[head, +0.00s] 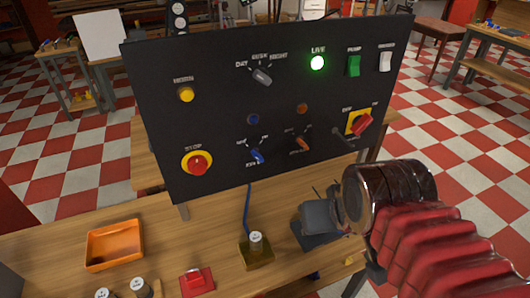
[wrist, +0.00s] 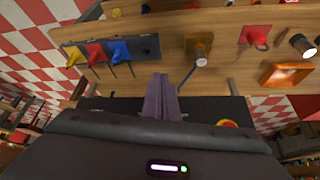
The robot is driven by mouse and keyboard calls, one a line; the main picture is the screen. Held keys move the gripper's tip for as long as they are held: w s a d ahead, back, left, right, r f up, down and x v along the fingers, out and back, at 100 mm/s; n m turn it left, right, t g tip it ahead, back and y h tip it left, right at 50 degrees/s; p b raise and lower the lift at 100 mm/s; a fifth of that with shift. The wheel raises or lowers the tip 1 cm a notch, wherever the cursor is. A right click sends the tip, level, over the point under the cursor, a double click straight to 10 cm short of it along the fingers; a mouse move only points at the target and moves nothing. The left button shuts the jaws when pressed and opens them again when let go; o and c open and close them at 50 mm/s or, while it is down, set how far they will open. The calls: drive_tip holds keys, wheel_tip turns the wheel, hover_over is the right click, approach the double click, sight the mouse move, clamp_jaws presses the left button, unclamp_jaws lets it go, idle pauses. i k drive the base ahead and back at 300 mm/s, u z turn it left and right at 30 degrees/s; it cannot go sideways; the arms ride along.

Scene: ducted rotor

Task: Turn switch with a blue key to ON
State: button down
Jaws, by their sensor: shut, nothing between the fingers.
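A switch with a blue key-like handle (head: 257,156) is low on the black panel (head: 215,115) in the head view. Its handle slants, and its small labels are too blurred to read. In the wrist view my gripper (wrist: 161,92) is shut and empty, its fingers pressed together above the table. In the head view my gripper is right of the blue switch, in front of the panel and apart from it; its fingertips are not clear. A dark rack with yellow, red and blue (wrist: 120,49) handled pieces lies on the table, left of my fingers in the wrist view.
An orange-handled switch (head: 302,143) sits right of the blue one, and a red rotary switch (head: 361,125) further right. A red stop button (head: 198,163) is at left. A brass-coloured block (head: 257,252) with a blue cord and an orange tray (head: 115,245) stand on the table.

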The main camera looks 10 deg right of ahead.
sight(254, 151)
drive_tip(key=u, duration=0.25)
drive_tip(key=k, duration=0.65)
drive_tip(key=u, duration=0.55)
drive_tip(key=k, duration=0.65)
drive_tip(key=u, duration=0.65)
drive_tip(key=i, duration=1.15)
drive_tip(key=u, duration=0.1)
